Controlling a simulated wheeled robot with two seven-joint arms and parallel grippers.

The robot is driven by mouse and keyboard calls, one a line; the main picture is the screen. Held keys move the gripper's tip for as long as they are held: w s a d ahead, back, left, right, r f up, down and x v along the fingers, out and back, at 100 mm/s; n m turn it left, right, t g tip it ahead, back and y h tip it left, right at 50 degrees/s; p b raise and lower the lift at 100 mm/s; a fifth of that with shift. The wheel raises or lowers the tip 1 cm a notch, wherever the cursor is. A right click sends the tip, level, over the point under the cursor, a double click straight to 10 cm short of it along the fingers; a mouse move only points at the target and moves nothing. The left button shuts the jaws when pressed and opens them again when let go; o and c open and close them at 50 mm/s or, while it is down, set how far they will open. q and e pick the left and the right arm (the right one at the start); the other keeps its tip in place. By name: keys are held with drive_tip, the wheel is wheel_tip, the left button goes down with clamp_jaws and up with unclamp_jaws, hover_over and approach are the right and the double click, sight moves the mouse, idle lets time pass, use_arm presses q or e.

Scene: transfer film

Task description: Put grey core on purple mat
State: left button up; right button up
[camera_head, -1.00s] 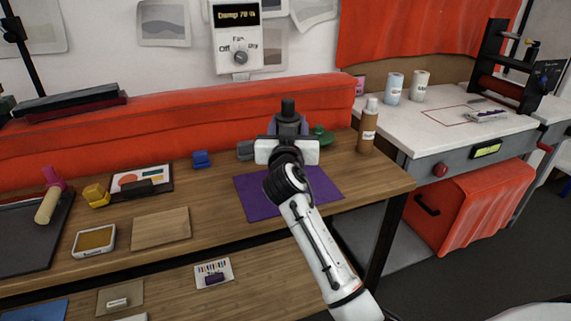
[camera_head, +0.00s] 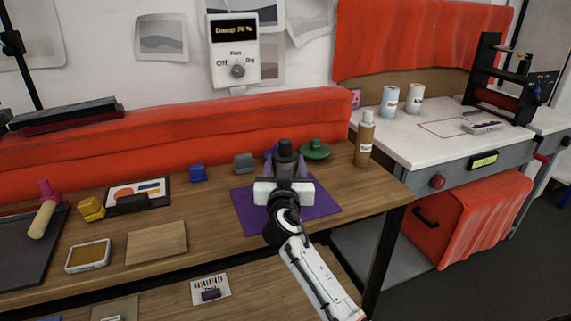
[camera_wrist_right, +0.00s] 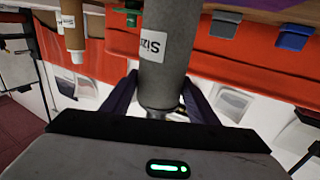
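The purple mat (camera_head: 318,203) lies flat on the wooden bench. My right gripper (camera_head: 285,163) is over its back part, with its two fingers closed on the sides of an upright grey cylinder (camera_head: 285,151). In the right wrist view the grey cylinder (camera_wrist_right: 165,60) has a white "Size" label and a narrow neck between the fingers (camera_wrist_right: 162,95). Its bottom is out of that view, so I cannot tell whether it touches the mat. A small grey block (camera_head: 244,162) sits just behind the mat. I cannot tell by name which grey thing is the core. My left gripper is not in view.
A green round piece (camera_head: 315,149) and a brown bottle (camera_head: 365,140) stand behind and right of the mat. A blue block (camera_head: 198,173) and yellow block (camera_head: 91,209) are left. A wooden board (camera_head: 157,243) lies left of the mat. The bench's front edge is close to the mat.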

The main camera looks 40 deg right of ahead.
drive_tip(key=shift+o, duration=0.9)
drive_tip(key=shift+r+p, duration=0.25)
drive_tip(key=shift+p, duration=0.05)
drive_tip(key=shift+b+v, duration=0.85)
drive_tip(key=shift+v, duration=2.9)
drive_tip(key=shift+f, duration=0.1)
